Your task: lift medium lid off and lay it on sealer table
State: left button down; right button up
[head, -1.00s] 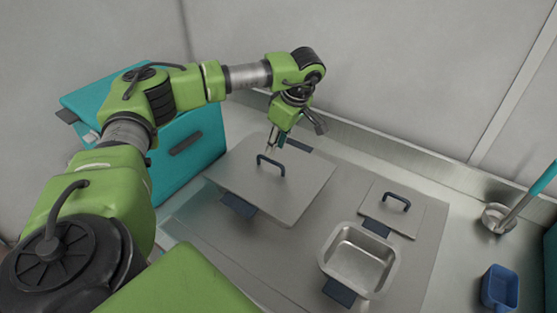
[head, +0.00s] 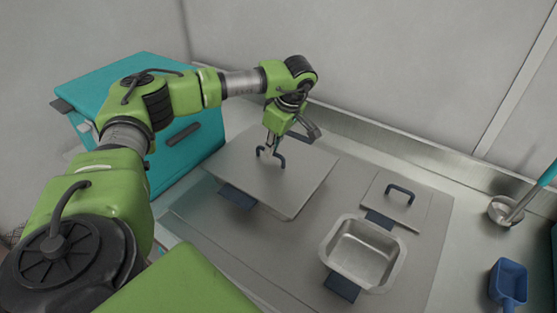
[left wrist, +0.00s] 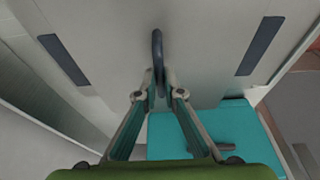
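The medium lid (head: 300,180) is a flat grey square plate with a dark blue loop handle (head: 282,162). It lies level over the sealer table (head: 190,215), with a blue tab (head: 237,196) beside its near-left edge. My left gripper (head: 270,153) points down at the handle. In the left wrist view the handle (left wrist: 157,50) runs between the closely spaced fingertips (left wrist: 160,90). Whether they press on it is not clear. What lies under the lid is hidden. My right gripper is out of view.
A smaller lid (head: 420,207) with a handle lies to the right, behind an open, empty metal pan (head: 363,253). A teal box (head: 185,150) stands at left. A ladle (head: 507,212) and a blue scoop (head: 508,283) are at far right. A wall closes the back.

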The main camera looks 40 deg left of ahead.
pick_arm(q)
jog(key=shift+r, duration=0.15)
jog(key=shift+r+p, duration=0.2)
jog(key=shift+p, duration=0.25)
jog(key=shift+r, duration=0.15)
jog(key=shift+r+p, duration=1.65)
jog(key=shift+r, duration=0.4)
